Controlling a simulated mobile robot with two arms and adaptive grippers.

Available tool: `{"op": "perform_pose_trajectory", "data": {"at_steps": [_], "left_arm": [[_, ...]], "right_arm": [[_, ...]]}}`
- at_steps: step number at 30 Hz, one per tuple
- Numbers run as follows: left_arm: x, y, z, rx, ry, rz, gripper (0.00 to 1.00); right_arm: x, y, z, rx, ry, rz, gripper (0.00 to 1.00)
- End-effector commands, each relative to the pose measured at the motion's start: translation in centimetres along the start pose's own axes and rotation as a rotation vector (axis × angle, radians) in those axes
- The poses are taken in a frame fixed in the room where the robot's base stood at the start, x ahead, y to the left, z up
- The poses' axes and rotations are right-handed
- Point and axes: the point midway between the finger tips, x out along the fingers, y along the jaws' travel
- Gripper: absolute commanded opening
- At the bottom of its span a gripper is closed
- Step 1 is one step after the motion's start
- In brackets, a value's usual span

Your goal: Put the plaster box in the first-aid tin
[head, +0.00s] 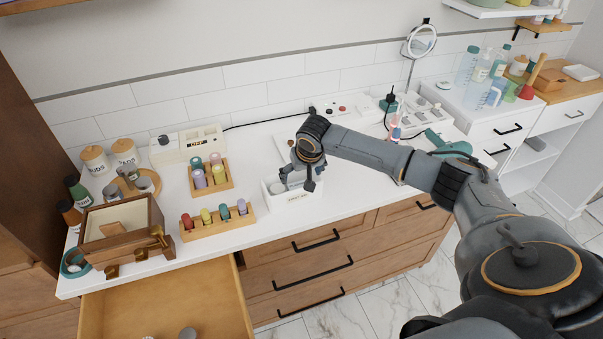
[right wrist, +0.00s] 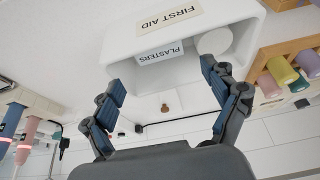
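The first-aid tin (head: 298,200) is an open white box near the counter's front edge; its FIRST AID label shows in the right wrist view (right wrist: 170,22). The plaster box (right wrist: 161,53), labelled PLASTERS, is inside the tin, close behind the labelled wall. A white roll (right wrist: 216,42) lies beside it in the tin. My right gripper (right wrist: 160,78) is at the tin's opening, with its fingers spread apart and nothing between them. In the head view the right gripper (head: 297,174) covers part of the tin, and I cannot make out the plaster box there. My left gripper is out of view.
Wooden racks of coloured bottles (head: 218,220) and rolls (head: 210,178) stand left of the tin. A wooden box (head: 122,222) is farther left, above an open drawer (head: 165,300). A mirror (head: 420,42) and a green hairdryer (head: 447,143) are to the right.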

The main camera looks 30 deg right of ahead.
Motion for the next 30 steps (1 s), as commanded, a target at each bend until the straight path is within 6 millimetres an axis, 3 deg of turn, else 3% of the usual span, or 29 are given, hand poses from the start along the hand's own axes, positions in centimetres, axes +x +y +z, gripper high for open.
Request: {"op": "perform_pose_trajectory", "data": {"at_steps": [11, 14, 24, 30], "left_arm": [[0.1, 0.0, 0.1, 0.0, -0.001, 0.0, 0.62], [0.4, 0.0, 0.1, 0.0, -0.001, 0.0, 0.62], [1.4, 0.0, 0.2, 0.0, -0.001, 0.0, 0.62], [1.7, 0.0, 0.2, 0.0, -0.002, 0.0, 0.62]], "right_arm": [[-0.6, 0.0, -0.3, -0.001, 0.003, -0.001, 0.88], [-1.9, 0.1, -0.6, -0.001, 0.003, 0.0, 0.88], [-9.4, 0.0, -0.6, 0.0, 0.004, -0.002, 0.88], [-12.3, 0.0, -0.6, 0.0, 0.002, -0.001, 0.88]]}}
